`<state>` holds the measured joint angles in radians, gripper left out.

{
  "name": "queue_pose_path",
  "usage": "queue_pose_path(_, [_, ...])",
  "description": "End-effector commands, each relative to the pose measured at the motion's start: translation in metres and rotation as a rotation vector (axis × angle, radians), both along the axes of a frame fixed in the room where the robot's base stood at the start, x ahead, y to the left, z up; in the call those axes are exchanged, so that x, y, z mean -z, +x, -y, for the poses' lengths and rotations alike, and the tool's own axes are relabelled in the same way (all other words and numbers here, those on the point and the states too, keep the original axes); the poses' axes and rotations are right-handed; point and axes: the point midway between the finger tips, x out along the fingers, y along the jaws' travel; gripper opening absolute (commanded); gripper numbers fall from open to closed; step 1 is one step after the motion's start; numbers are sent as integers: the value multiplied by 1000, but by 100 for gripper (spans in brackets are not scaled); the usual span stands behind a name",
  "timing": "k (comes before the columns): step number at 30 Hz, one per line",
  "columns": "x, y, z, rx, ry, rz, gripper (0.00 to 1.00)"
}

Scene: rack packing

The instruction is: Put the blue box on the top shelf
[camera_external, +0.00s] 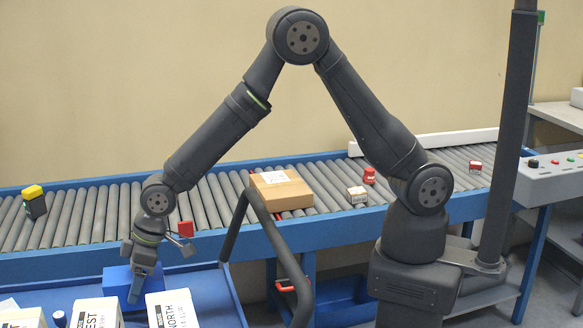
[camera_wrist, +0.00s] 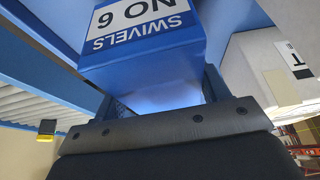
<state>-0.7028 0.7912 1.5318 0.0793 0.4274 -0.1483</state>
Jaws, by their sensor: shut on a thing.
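The blue box (camera_external: 117,281) is at the lower left in the external view, at the back of a blue shelf surface (camera_external: 212,296). In the wrist view the blue box (camera_wrist: 150,62) fills the upper middle, and its white label reads "SWIVELS NO 6" upside down. My gripper (camera_external: 136,290) points down and is shut on the blue box; in the wrist view my gripper (camera_wrist: 165,92) has a finger on each side of it. I cannot tell whether the box touches the shelf.
White boxes marked "WEST" (camera_external: 97,314) and "NORTH" (camera_external: 172,310) stand close in front of the blue box. A dark curved handle (camera_external: 273,240) rises to the right. Behind runs a roller conveyor (camera_external: 215,198) carrying a cardboard box (camera_external: 281,190) and several small items. Bare shelf lies right of "NORTH".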

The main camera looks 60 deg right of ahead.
Motion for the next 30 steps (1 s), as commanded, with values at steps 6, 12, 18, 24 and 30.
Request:
queue_pose_path(6, [17,1,0,0,1,1,36])
queue_pose_path(12, [17,0,0,0,1,1,36])
queue_pose_path(18, [20,0,0,-1,0,0,90])
queue_pose_path(24, [20,0,0,0,0,0,90])
queue_pose_path(30, [13,0,1,0,1,1,90])
